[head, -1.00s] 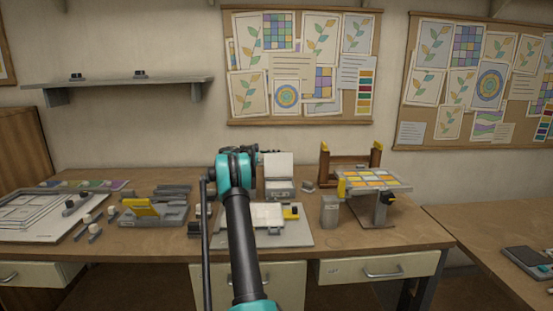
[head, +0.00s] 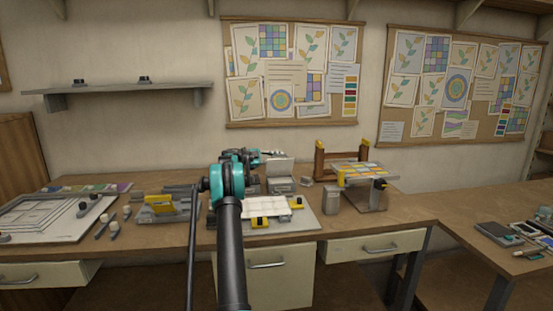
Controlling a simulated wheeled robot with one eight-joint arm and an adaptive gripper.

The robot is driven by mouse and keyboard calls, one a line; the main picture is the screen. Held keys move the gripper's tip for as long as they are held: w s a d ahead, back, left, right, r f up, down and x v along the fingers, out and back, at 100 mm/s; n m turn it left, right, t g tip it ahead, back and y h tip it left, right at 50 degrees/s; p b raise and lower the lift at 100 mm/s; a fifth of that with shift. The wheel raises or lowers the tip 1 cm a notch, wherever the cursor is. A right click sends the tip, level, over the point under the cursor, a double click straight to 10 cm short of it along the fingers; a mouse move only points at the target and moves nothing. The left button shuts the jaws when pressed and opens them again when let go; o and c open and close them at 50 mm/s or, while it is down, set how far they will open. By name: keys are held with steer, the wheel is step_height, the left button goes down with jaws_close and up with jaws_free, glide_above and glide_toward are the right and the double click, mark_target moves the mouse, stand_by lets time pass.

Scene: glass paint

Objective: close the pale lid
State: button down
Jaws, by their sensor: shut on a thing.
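The pale lid (head: 280,169) stands raised at the back of a small grey box (head: 281,186) on the workbench, in the middle of the head view. It is open and looks slightly tilted. My gripper (head: 272,154) is at the lid's upper edge, small and partly hidden by my teal and black arm. Its jaws look shut at that edge, on the lid, though the contact is too small to see clearly.
A board with a white sheet and yellow blocks (head: 300,224) lies in front of the box. A yellow-topped fixture (head: 160,206) is to the left.

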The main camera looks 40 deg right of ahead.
mark_target(272, 159)
steer(key=shift+s+a+r, duration=0.1)
steer(key=shift+s+a, duration=0.3)
steer(key=shift+s, duration=0.2)
steer(key=shift+s+a+r, duration=0.1)
steer(key=shift+s+a, duration=0.25)
steer(key=shift+s, duration=0.2)
steer(key=shift+s+a+f+m, duration=0.25)
steer(key=shift+s+f+m, duration=0.15)
steer(key=shift+m, duration=0.2)
steer(key=c, duration=1.6)
jaws_free()
steer(key=shift+s+r, duration=0.15)
steer(key=shift+c, duration=0.2)
steer(key=shift+w+a, duration=0.5)
steer(key=shift+v, duration=1.1)
steer(key=shift+w+a, duration=0.1)
steer(key=shift+a, duration=0.35)
steer(key=shift+f+v, duration=0.2)
steer(key=shift+v, duration=7.75)
steer(key=shift+a, duration=0.1)
